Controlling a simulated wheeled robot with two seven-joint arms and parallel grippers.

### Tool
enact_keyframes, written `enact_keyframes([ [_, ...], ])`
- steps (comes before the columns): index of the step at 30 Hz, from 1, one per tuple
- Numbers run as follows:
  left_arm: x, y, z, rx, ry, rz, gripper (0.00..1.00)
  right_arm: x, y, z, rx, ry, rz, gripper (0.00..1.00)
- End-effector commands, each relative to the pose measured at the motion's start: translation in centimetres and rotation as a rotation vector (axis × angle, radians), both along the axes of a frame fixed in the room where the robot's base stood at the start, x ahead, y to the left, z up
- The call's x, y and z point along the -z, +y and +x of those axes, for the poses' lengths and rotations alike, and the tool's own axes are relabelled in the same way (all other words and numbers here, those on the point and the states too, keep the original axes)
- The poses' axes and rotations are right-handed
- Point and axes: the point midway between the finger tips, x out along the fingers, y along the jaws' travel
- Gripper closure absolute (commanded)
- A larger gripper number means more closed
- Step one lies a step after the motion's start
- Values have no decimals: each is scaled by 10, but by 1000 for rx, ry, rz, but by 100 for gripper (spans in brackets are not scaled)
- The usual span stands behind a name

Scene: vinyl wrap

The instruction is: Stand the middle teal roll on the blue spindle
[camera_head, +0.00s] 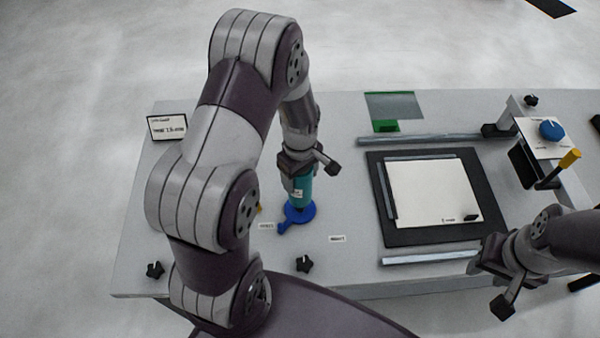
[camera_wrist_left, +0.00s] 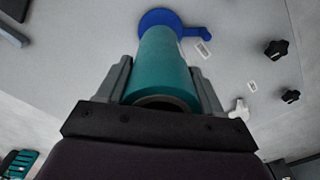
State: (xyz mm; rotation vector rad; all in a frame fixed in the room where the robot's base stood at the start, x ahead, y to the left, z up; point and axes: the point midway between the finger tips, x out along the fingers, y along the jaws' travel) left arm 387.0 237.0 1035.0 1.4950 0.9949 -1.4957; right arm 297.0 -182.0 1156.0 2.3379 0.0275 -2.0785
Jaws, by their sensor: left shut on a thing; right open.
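My left gripper (camera_head: 306,165) is shut on a teal roll (camera_head: 301,190) and holds it roughly upright over the blue spindle (camera_head: 303,214). In the left wrist view the teal roll (camera_wrist_left: 163,70) lies between the two fingers of the left gripper (camera_wrist_left: 165,85), its open end toward the camera. The far end of the roll overlaps the round base of the blue spindle (camera_wrist_left: 160,17). The spindle's post is hidden, and I cannot tell whether the roll touches the base. My right gripper (camera_head: 490,280) is open and empty at the table's front right.
A black mat (camera_head: 480,165) with a white sheet (camera_head: 435,192) lies right of the spindle, between metal bars. A stand with a blue knob (camera_head: 551,130) is at the far right. A green-edged film (camera_head: 392,105) lies at the back. Black knobs (camera_head: 304,264) sit near the front edge.

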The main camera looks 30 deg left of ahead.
Motion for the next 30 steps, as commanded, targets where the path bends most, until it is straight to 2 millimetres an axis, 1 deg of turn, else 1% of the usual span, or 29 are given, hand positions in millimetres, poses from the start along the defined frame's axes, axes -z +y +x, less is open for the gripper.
enact_keyframes([
  [8, 3, 0, 0, 0, 0, 0, 81, 3, 0, 0, 0, 0, 0, 57],
  [30, 33, 0, 0, 0, -1, 0, 81, 23, 0, 0, 0, 0, 0, 57],
])
